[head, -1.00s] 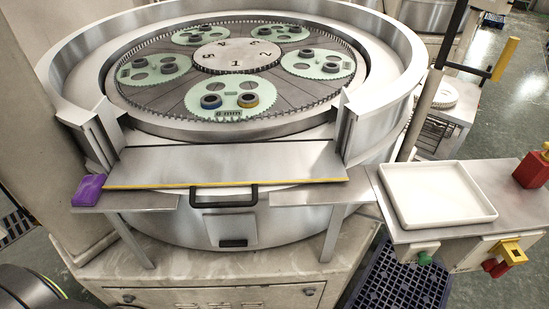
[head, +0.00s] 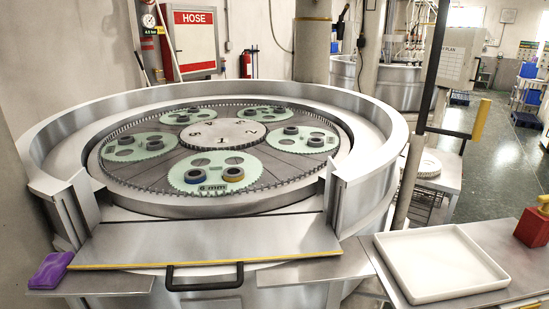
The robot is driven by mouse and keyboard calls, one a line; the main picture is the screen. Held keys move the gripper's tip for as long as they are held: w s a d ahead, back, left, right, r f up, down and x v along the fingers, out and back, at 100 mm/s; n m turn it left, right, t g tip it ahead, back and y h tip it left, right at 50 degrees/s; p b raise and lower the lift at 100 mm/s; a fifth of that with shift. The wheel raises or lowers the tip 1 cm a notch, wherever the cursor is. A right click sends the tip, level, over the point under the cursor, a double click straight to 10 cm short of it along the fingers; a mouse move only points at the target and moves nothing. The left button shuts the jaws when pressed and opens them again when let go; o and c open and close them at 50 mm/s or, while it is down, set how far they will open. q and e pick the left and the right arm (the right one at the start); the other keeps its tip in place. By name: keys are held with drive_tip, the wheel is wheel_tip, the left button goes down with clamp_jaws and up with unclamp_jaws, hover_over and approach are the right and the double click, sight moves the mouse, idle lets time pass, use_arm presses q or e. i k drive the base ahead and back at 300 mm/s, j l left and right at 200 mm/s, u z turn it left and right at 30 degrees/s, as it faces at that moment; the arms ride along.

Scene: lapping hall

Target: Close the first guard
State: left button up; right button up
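The first guard (head: 210,239) is a flat metal panel with a yellow front edge and a black handle (head: 205,277). It lies folded down, near level, at the front of the round lapping machine (head: 110,112), leaving a gap between the two upright posts. Through the gap I see the plate with several green carriers (head: 212,173) holding rings. Neither of my grippers is in the head view.
A purple cloth or pad (head: 50,270) lies on the ledge left of the guard. A white tray (head: 440,262) and a red container (head: 533,226) sit on the side table at right. A dark post with a yellow handle (head: 481,119) stands behind them.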

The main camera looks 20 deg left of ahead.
sight(169, 244)
drive_tip(key=k+j+u, duration=0.15)
drive_tip(key=u, duration=0.35)
drive_tip(key=j+u, duration=0.3)
drive_tip(key=u, duration=0.15)
drive_tip(key=k, duration=0.05)
